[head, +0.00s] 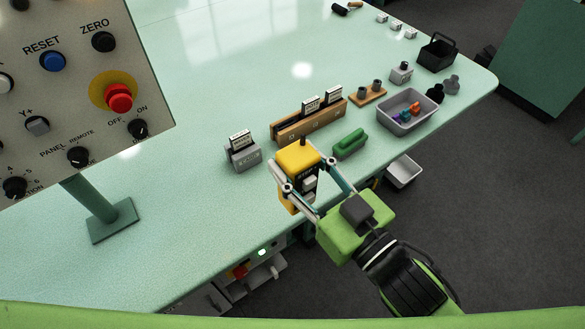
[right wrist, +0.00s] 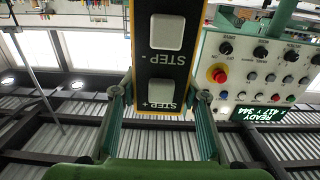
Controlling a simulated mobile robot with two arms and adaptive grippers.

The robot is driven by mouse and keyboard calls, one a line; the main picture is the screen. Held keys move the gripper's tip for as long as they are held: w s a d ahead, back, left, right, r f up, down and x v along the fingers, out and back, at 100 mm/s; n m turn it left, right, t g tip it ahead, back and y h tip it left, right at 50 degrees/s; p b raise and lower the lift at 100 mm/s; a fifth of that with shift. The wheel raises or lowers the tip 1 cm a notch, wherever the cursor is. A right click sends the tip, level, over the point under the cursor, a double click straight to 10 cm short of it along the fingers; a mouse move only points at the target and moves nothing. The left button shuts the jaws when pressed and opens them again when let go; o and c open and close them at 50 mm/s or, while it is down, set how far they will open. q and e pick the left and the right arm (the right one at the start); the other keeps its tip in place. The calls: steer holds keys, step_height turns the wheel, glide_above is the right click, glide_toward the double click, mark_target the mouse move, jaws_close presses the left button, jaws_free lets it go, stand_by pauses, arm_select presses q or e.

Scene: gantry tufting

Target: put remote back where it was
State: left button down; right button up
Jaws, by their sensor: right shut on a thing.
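The remote (head: 297,157) is a yellow box with a black front face and pale buttons. In the right wrist view the remote (right wrist: 166,62) shows two large white buttons marked STEP - and STEP +, upside down. My right gripper (head: 303,176) is shut on the remote, with one finger on each side. In the right wrist view the fingers of my right gripper (right wrist: 160,95) flank its button face. The remote is near the table's front edge; whether its base touches anything cannot be told. My left gripper is not in view.
On the green table (head: 180,215) stand a grey labelled block (head: 243,155), a wooden card rack (head: 310,122), a green object (head: 350,144) and a grey tray (head: 407,110). A control panel (head: 75,75) on a post is at left. A small grey bin (head: 404,171) is beside the front edge.

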arm_select(q)
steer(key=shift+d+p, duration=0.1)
steer(key=shift+p, duration=0.4)
arm_select(e)
steer(key=w+f, duration=1.2)
steer(key=w, duration=0.1)
steer(key=shift+a+f, duration=0.2)
steer(key=shift+a, duration=0.05)
steer(key=shift+f, duration=0.1)
steer(key=o, duration=1.4)
steer(key=shift+f, duration=0.1)
steer(key=shift+c, duration=0.2)
steer(key=shift+s, duration=0.1)
arm_select(q)
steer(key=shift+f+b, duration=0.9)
steer(key=shift+b, duration=0.1)
arm_select(e)
steer(key=v, duration=1.2)
